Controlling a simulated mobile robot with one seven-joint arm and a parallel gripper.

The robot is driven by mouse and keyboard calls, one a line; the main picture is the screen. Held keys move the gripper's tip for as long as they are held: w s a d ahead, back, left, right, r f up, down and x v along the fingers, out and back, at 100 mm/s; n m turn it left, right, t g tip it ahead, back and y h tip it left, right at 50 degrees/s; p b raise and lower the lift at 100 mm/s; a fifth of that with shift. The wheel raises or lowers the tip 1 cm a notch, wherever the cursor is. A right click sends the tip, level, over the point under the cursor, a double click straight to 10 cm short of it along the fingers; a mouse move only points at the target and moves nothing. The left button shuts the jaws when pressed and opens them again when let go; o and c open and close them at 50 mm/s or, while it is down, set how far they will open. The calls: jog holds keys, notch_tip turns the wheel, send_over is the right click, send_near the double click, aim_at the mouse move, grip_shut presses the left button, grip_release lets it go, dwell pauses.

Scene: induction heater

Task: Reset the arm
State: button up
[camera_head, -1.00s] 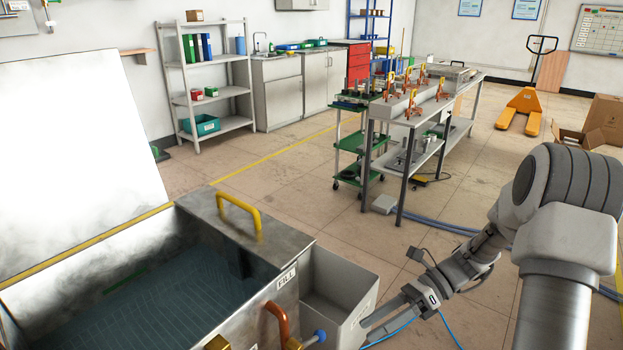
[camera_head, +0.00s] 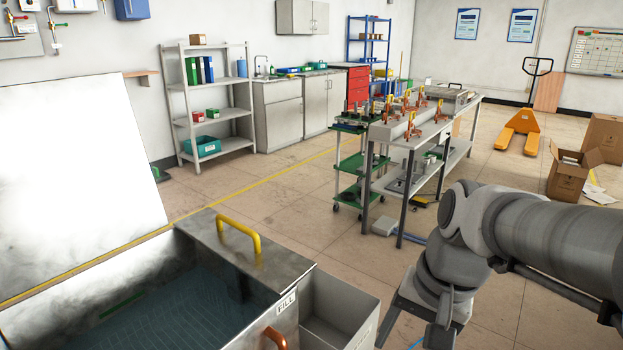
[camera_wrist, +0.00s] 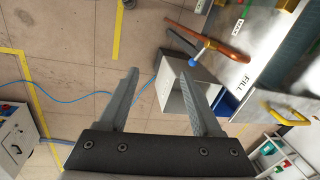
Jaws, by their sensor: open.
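My arm reaches in from the right in the head view, bent at a grey joint near the lower middle right. The wrist view shows my gripper (camera_wrist: 165,95) with its two fingers spread wide apart and nothing between them. Beyond the fingers lie the tiled floor and the side box (camera_wrist: 172,92) of the metal tank. In the head view the gripper's fingertips are hidden below the picture edge, and only the wrist part shows to the right of the side box (camera_head: 340,308).
The open metal tank (camera_head: 290,268) with dark liquid and a yellow handle (camera_head: 240,236) fills the lower left. A workbench (camera_head: 430,135) with copper-coloured fittings stands beyond my arm, beside a green cart (camera_head: 350,163). A blue hose (camera_wrist: 60,100) lies on the floor. Floor left of the bench is clear.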

jog(key=s+r+n+t+h+p, duration=0.1)
jog(key=s+r+n+t+p, duration=0.1)
jog(key=r+p, duration=0.7)
jog(key=s+d+r+n+t+p, duration=0.1)
jog(key=r+n+t+p, duration=0.1)
jog(key=r+p, duration=0.7)
notch_tip(320, 180, up, 4)
jog(key=shift+s+r+n+h, duration=0.15)
jog(key=shift+s+n+h, duration=0.25)
jog(key=shift+n, duration=0.4)
jog(key=shift+w, duration=0.1)
dwell(5.1)
